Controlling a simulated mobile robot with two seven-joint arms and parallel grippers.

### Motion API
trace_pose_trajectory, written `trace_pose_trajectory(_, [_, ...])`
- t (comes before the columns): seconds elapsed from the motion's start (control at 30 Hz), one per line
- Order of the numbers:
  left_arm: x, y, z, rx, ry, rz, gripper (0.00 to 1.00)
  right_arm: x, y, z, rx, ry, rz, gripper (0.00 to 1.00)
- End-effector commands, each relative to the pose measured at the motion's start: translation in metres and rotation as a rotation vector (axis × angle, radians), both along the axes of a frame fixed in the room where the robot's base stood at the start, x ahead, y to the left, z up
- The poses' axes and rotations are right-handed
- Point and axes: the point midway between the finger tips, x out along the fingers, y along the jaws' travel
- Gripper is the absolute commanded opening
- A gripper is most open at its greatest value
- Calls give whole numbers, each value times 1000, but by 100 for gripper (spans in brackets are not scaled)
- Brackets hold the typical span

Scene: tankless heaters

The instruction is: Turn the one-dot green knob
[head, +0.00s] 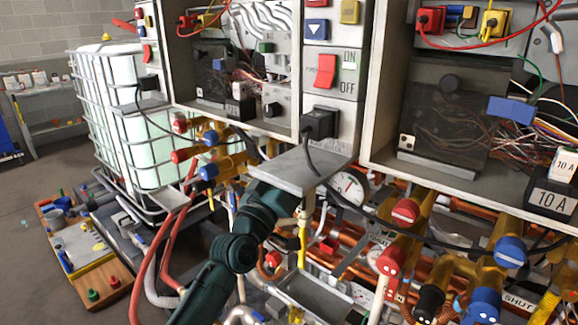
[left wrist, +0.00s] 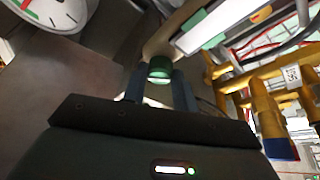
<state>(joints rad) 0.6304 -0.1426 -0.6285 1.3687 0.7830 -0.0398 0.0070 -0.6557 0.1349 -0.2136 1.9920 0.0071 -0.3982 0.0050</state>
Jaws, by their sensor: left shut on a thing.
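In the left wrist view, a green knob (left wrist: 160,68) sits between the two fingers of my left gripper (left wrist: 158,88), which is shut on it. No dots can be made out on the knob, so I cannot tell whether it is the one-dot one. In the head view my dark left arm reaches up from the bottom to a grey metal shelf. The gripper's fingertips and the green knob are hidden there. My right gripper is in neither view.
The grey metal shelf (head: 301,172) juts out above my left arm. A white gauge (head: 349,187) and copper pipes are close by on the right. Red and blue knobs on yellow valves crowd the lower right. A caged white tank (head: 122,75) stands at the left.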

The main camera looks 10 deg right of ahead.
Motion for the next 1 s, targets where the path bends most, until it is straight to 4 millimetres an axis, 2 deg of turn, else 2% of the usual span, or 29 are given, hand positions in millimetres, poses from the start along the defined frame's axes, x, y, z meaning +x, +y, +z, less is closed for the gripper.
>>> trace_pose_trajectory(0.27, [0, 0, -1, -1, 1, 0, 5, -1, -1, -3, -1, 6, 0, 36])
trace_pose_trajectory(0.3, [0, 0, -1, -1, 1, 0, 30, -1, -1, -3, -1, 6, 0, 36])
trace_pose_trajectory(0.53, [0, 0, 0, 0, 0, 0, 49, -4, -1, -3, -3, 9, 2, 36])
trace_pose_trajectory(0.83, [-2, 1, -1, -1, -1, 0, 50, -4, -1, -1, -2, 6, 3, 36])
trace_pose_trajectory(1.0, [-14, 13, -9, -1, 1, 0, 50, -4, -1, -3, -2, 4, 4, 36])
